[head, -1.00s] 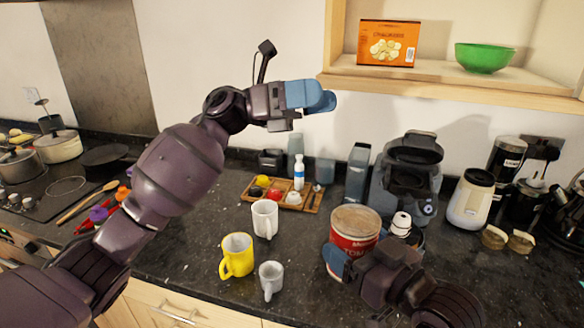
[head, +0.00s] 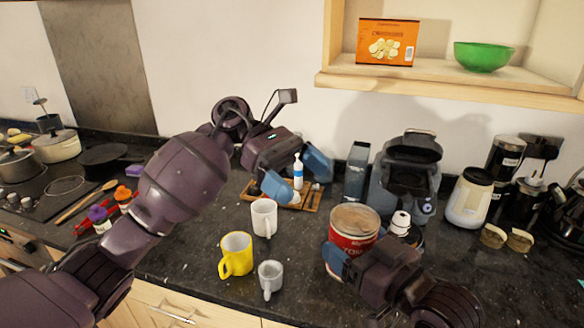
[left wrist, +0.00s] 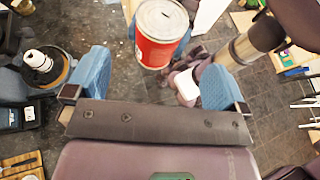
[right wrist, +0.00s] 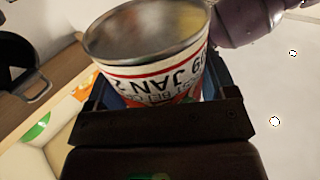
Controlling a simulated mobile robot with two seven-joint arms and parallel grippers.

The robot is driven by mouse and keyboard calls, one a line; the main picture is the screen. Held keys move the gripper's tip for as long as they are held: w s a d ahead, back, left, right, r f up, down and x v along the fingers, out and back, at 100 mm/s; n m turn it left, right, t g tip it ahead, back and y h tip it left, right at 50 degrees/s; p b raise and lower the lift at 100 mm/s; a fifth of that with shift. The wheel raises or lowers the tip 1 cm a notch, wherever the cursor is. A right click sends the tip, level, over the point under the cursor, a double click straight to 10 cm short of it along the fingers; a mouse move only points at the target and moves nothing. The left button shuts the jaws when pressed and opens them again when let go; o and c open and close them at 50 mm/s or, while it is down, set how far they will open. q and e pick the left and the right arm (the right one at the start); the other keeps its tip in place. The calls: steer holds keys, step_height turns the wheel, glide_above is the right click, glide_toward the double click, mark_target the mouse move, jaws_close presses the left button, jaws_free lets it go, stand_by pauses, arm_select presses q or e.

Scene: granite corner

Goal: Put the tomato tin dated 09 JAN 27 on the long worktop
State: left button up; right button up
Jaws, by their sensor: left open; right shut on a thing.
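A red tomato tin (head: 354,228) with a pale lid is held upright in my right gripper (head: 348,258), shown against the dark worktop (head: 200,245) in the head view. In the right wrist view the tin (right wrist: 150,70) shows an upside-down print reading 09 JAN 2; the last digit is hidden. Its height above the worktop is not clear. My left gripper (head: 298,177) is open, pointing down near the wooden tray at the back. The left wrist view shows its two blue fingers apart, with the tin (left wrist: 160,35) beyond them.
A white mug (head: 264,217), a yellow mug (head: 236,254) and a grey mug (head: 271,278) stand left of the tin. A coffee machine (head: 408,170) stands behind it. A wall shelf (head: 440,85) overhangs at the upper right.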

mark_target(343, 211)
arm_select(q)
steer(key=x, duration=1)
steer(key=shift+r, duration=0.15)
steer(key=shift+c, duration=0.2)
steer(key=c, duration=0.9)
steer(key=shift+c, duration=1.1)
arm_select(e)
steer(key=o, duration=1.2)
steer(key=shift+c, duration=0.2)
steer(key=shift+s+d, duration=0.1)
